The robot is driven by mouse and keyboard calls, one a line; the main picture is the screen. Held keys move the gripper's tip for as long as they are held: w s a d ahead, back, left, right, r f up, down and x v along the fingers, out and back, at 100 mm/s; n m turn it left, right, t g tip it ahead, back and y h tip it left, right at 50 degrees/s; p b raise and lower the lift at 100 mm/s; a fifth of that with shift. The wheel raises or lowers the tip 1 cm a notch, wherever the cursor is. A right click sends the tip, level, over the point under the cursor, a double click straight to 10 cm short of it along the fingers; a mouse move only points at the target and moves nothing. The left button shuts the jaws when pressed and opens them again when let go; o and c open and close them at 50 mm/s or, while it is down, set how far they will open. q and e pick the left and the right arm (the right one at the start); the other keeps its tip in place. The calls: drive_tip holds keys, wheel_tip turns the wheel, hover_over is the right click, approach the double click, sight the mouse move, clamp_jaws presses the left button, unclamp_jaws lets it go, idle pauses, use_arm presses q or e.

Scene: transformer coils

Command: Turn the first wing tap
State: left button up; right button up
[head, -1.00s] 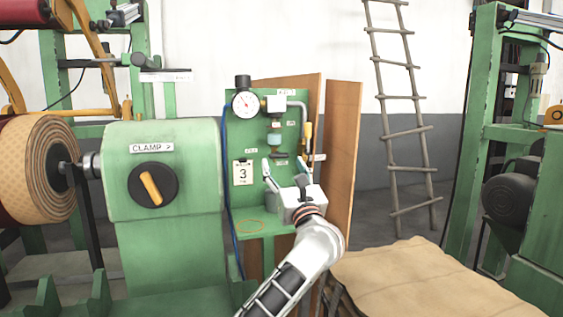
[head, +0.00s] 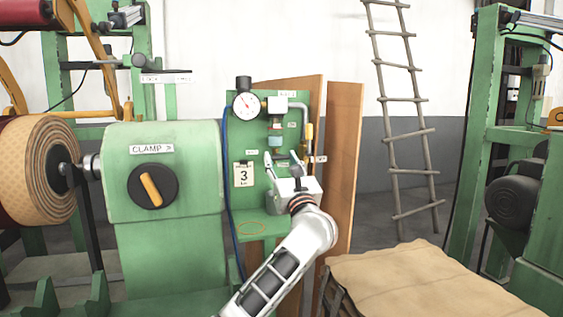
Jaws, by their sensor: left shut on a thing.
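The green panel (head: 246,205) carries a round gauge (head: 246,105), a regulator with a bluish bowl (head: 275,137) and pipework. My left gripper (head: 281,158) reaches up in front of the panel, just below the bowl, its two pale fingers either side of a small dark fitting (head: 279,153). The fingers look spread but are shut on this fitting, which seems to be the wing tap. Its wings are too small to make out clearly. A yellow-handled part (head: 309,132) stands to the right on the pipe. My right gripper is not in view.
A green clamp housing (head: 165,225) with a black and yellow knob (head: 152,186) stands left of the panel. A "3" tag (head: 243,174) hangs on the panel. Brown boards (head: 343,150) stand close right of the gripper. A sack-covered stack (head: 420,285) lies lower right.

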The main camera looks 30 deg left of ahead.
use_arm(q)
drive_tip(key=shift+f, duration=0.1)
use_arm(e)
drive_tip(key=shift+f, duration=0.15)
